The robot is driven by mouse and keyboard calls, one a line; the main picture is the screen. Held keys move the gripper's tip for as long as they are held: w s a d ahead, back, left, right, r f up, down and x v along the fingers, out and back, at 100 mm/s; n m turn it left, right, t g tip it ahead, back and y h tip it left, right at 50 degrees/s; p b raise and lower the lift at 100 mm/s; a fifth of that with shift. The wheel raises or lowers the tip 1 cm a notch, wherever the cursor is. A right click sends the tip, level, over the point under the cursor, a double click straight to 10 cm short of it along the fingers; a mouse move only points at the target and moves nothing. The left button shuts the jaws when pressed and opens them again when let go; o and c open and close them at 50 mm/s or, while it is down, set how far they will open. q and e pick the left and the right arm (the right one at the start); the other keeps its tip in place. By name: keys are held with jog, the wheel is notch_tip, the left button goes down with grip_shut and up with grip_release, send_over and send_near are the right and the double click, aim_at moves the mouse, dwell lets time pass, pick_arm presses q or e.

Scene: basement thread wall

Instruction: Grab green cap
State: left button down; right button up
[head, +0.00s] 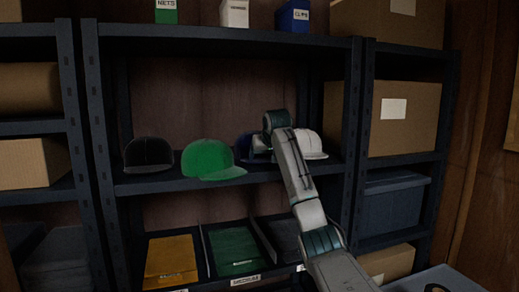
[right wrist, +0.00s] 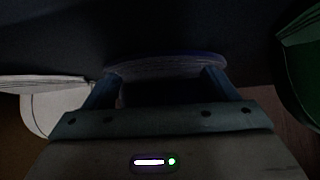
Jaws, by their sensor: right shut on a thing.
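The green cap (head: 210,160) sits on the middle shelf, its brim over the front edge. It also shows at the right edge of the right wrist view (right wrist: 303,65), outside my fingers. A dark blue cap (head: 243,146) is just right of it, partly hidden by my right arm. My right gripper (head: 264,150) is at this blue cap, not at the green one. In the right wrist view its fingers (right wrist: 162,80) are shut on the blue cap, whose bluish-purple edge (right wrist: 170,57) shows between and beyond them. My left gripper is out of view.
A black cap (head: 148,155) stands left of the green cap; a white cap (head: 311,144) stands right of the blue one. Below are bins with yellow (head: 170,260) and green (head: 235,250) contents. Shelf posts (head: 352,130) and cardboard boxes (head: 404,115) flank the bay.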

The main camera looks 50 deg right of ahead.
notch_tip(320, 180, up, 18)
jog(key=shift+r, duration=0.1)
jog(key=shift+c, duration=0.2)
dwell(0.4)
jog(key=shift+f, duration=0.2)
